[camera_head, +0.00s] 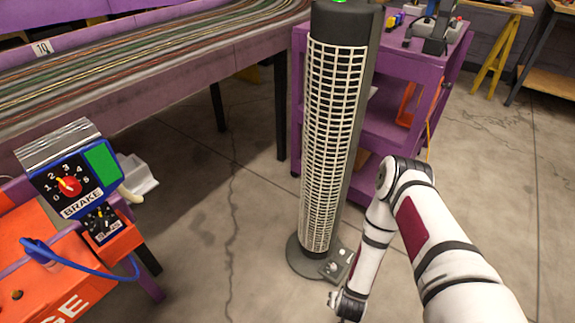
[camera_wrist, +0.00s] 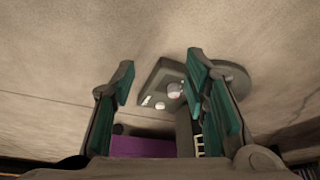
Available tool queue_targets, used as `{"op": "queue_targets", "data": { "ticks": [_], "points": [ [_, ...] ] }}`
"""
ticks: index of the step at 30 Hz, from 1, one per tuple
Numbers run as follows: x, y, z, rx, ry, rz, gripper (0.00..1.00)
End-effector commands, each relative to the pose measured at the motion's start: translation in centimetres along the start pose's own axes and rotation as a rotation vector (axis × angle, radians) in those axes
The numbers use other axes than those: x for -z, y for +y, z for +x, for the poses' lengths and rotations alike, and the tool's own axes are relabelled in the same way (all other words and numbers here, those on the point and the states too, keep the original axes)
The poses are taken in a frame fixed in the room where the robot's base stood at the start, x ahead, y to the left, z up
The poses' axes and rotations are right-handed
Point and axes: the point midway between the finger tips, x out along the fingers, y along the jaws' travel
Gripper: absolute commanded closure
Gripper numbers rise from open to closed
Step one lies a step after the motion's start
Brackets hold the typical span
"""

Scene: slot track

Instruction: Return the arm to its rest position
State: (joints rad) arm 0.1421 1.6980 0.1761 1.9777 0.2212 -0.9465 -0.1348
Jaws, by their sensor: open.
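My arm (camera_head: 425,235) is white with dark bands and a maroon patch. It reaches from the bottom right and bends down toward the floor beside the tower fan's base. In the wrist view my gripper (camera_wrist: 160,84) is open, its two teal-padded fingers spread apart. No object is held between them. The fan's control box with knobs (camera_wrist: 160,90) shows between and beyond the fingers. Contact cannot be told. In the head view the fingers are not clearly visible at the lower end of the arm.
A tall dark tower fan (camera_head: 334,140) with a pale grille stands on a round base just left of my arm. A purple cart (camera_head: 385,67) is behind it. A slot track table (camera_head: 150,95) is upper left, and an orange stand with a brake dial (camera_head: 72,185) lower left. Floor right is clear.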

Motion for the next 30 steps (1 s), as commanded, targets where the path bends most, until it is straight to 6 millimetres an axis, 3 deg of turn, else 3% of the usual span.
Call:
{"op": "queue_targets", "data": {
  "ticks": [8, 17, 23, 30],
  "points": [
    [3.3, -0.6, -1.4, 0.020, -0.012, -0.008, 0.59],
    [9.3, -1.8, -4.8, 0.056, -0.034, -0.027, 0.59],
    [15.4, -2.8, -10.1, 0.089, -0.062, -0.055, 0.59],
    [21.0, -3.6, -18.5, 0.114, -0.106, -0.092, 0.59]
  ]
}}
